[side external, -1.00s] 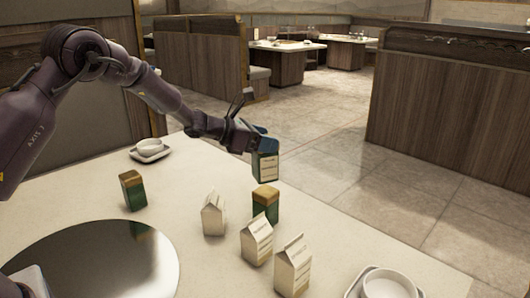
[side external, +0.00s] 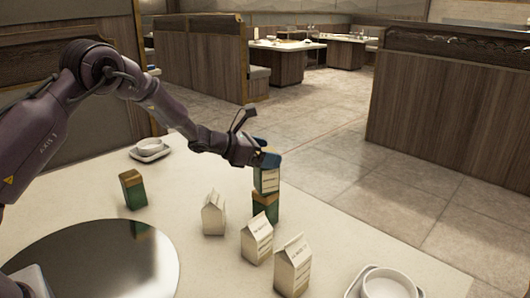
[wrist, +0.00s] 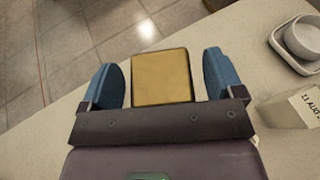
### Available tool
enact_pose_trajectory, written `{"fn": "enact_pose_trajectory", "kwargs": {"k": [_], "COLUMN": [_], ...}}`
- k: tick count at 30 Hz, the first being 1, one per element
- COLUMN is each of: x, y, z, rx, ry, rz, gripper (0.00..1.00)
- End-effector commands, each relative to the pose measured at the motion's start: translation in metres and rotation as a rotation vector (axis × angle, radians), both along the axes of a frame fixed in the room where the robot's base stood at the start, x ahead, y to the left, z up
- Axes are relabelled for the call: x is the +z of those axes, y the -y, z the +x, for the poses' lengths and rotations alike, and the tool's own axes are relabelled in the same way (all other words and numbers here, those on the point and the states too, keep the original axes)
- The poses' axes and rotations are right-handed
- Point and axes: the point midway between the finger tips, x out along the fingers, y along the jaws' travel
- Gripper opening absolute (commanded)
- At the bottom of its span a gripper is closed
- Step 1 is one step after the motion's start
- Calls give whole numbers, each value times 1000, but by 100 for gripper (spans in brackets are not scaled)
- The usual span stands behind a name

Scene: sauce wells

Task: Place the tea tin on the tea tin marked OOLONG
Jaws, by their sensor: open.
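One green tea tin (side external: 266,181) with a pale label stands on top of another green tea tin (side external: 265,207) with a gold top edge. The two appear to touch, roughly in line. The lettering on both is too small to read. My gripper (side external: 266,160) is at the top of the upper tin. In the wrist view, the upper tin's gold lid (wrist: 161,77) lies between my two blue fingers (wrist: 163,80), with a gap on each side. The fingers are open. The lower tin is hidden in that view.
A third green tin (side external: 133,190) stands apart at left. White cartons (side external: 213,214), (side external: 257,240), (side external: 293,267) stand close to the stack's left and front. A dark round turntable (side external: 95,262) is at front left. Bowls on saucers sit at the back left (side external: 150,149) and front right (side external: 388,285).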

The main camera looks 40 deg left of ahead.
Motion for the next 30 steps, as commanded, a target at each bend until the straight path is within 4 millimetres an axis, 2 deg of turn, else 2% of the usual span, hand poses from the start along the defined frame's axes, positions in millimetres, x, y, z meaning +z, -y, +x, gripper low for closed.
{"fn": "enact_pose_trajectory", "kwargs": {"k": [5,7,21,25,30], "x": [5,7,41,45,48], "y": [0,-4,-37,-42,-44], "z": [0,-7,-87,-99,-104], "rx": [0,1,2,1,1], "ry": [1,1,1,0,0], "rz": [0,1,0,0,-1], "gripper": [87,87,87,87,87]}}
